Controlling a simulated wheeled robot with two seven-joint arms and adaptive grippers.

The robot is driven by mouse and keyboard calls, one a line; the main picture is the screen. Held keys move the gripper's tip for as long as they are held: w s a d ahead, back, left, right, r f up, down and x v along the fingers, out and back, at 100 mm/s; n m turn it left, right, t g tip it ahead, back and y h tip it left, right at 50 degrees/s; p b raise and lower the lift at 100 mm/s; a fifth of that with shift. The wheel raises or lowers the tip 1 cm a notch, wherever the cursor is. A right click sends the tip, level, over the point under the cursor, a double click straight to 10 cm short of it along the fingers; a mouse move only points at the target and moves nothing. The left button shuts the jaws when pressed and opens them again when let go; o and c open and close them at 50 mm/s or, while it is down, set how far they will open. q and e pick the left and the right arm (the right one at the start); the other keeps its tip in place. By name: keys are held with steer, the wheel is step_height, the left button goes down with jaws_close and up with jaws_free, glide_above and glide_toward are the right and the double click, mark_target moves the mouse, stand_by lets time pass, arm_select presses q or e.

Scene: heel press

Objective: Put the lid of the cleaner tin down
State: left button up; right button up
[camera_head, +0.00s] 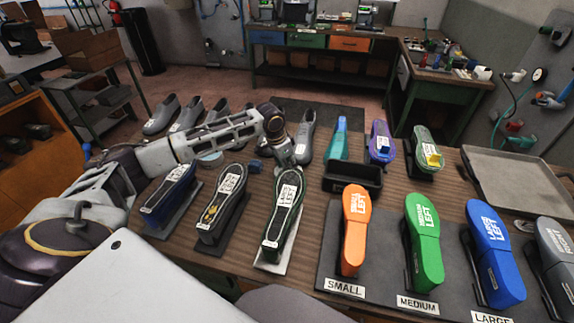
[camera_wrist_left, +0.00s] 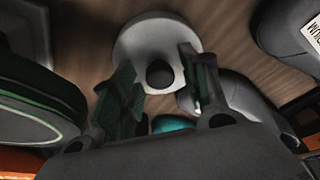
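In the left wrist view, a round white lid (camera_wrist_left: 137,44) with a dark round knob (camera_wrist_left: 159,74) lies over the brown tabletop. My left gripper (camera_wrist_left: 160,78) has its two fingers apart, one on each side of the knob, with gaps visible between. In the head view my left gripper (camera_head: 286,158) points down between the green-rimmed shoe and the grey shoes, and it mostly hides the lid. A small round pale-blue tin (camera_head: 210,158) sits on the table left of it, partly behind my arm. My right gripper is out of view.
A dark green shoe (camera_head: 285,215) on a stand is close in front of the gripper, and a grey shoe (camera_head: 305,137) stands close behind. A black bin (camera_head: 352,180) is to the right. Orange (camera_head: 355,225), green (camera_head: 423,240) and blue lasts stand front right. An empty tray (camera_head: 520,175) lies far right.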

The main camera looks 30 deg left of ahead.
arm_select(q)
steer(key=shift+r, duration=0.1)
stand_by(0.3)
steer(key=v, duration=1.2)
stand_by(0.5)
